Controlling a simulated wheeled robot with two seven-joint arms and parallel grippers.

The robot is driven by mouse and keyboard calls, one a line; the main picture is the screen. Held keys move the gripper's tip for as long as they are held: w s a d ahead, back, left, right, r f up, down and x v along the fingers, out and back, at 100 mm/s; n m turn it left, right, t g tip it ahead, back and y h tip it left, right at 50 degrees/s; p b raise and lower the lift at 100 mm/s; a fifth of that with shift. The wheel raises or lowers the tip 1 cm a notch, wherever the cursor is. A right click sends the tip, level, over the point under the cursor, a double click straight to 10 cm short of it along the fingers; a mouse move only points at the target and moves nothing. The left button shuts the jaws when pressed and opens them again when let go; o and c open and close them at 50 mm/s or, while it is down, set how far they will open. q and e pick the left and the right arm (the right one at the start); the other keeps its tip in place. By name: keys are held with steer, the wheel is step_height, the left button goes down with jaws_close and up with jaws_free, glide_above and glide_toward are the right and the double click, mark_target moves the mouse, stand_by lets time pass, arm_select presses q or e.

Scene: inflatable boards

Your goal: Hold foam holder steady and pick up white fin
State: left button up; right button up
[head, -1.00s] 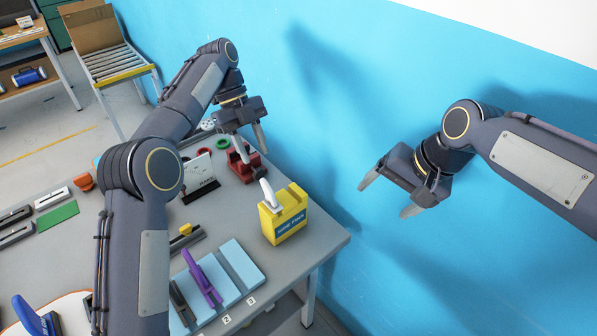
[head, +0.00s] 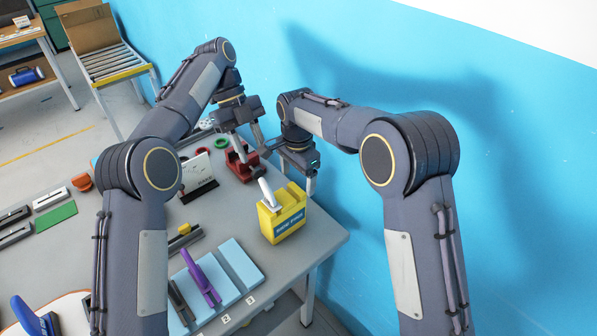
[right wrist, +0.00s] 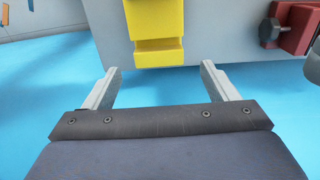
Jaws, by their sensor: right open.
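The yellow foam holder (head: 283,218) stands upright on the grey table near its right edge, with a blue label on its front. The white fin (head: 267,193) stands tilted in a slot at the holder's left side. My left gripper (head: 250,152) is open and empty over the red clamp-like fixture, behind and left of the holder. My right gripper (head: 299,187) is open just behind the holder, apart from it. In the right wrist view, the holder (right wrist: 155,25) lies beyond and between the spread fingers (right wrist: 158,72); the fin does not show there.
The red fixture (head: 240,165) stands behind the holder; part of it shows in the right wrist view (right wrist: 292,30). A light blue board with a purple fin (head: 202,280) lies in front. A white sign (head: 197,178) stands left. The blue wall is close behind.

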mark_target(298, 188)
step_height(298, 188, down, 7)
steer(key=shift+r, duration=0.2)
steer(key=shift+c, duration=0.4)
steer(key=c, duration=1)
arm_select(q)
steer(key=shift+o, duration=0.4)
